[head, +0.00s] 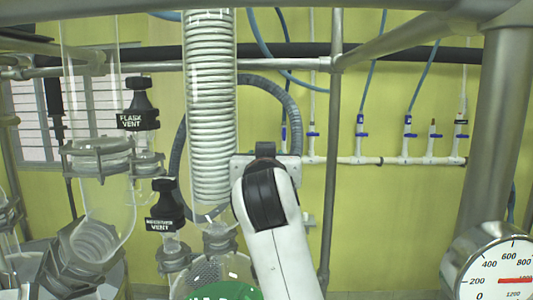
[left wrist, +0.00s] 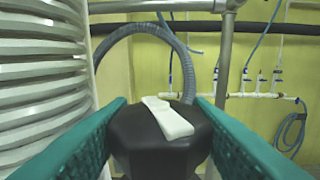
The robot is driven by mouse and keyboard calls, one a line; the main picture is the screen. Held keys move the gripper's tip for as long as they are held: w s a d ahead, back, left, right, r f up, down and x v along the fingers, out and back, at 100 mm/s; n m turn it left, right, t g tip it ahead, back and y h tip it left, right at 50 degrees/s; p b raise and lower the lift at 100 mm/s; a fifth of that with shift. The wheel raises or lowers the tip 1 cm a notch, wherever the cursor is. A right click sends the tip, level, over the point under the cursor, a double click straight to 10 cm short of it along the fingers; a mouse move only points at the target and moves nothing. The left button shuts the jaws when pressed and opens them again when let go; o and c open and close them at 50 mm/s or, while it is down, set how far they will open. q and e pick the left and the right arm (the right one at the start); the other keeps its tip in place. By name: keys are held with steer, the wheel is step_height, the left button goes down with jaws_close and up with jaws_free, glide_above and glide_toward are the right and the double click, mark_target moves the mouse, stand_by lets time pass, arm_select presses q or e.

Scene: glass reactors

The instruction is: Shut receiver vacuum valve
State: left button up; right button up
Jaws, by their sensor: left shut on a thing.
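My left gripper (head: 265,162) shows from behind in the head view, just right of the white condenser coil (head: 210,100). In the left wrist view its two teal fingers (left wrist: 160,125) are shut on the sides of a black valve knob (left wrist: 150,145). A white pointer bar (left wrist: 168,118) lies on top of the knob, running from upper left to lower right. No label shows on this knob, so I cannot read its name. In the head view my gripper hides it. My right gripper is not in view.
Black knobs labelled FLASK VENT (head: 138,105) and a second VENT (head: 166,208) stand on glassware at left. Metal frame posts (head: 335,130) rise close to my arm. A gauge (head: 495,270) is at lower right. A white manifold with blue valves (head: 400,160) runs along the yellow wall.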

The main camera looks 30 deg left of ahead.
arm_select(q)
steer(key=m+t+h+p, duration=0.1)
steer(key=m+t+h, duration=0.1)
steer(key=h, duration=0.1)
steer(key=shift+a+m+h, duration=0.1)
steer(key=shift+m+h, duration=0.2)
steer(key=shift+h, duration=0.1)
steer(key=shift+m+t+h, duration=0.4)
steer(key=shift+m+h, duration=0.8)
steer(key=shift+h, duration=0.5)
steer(key=o, duration=0.8)
steer(key=shift+c, duration=0.2)
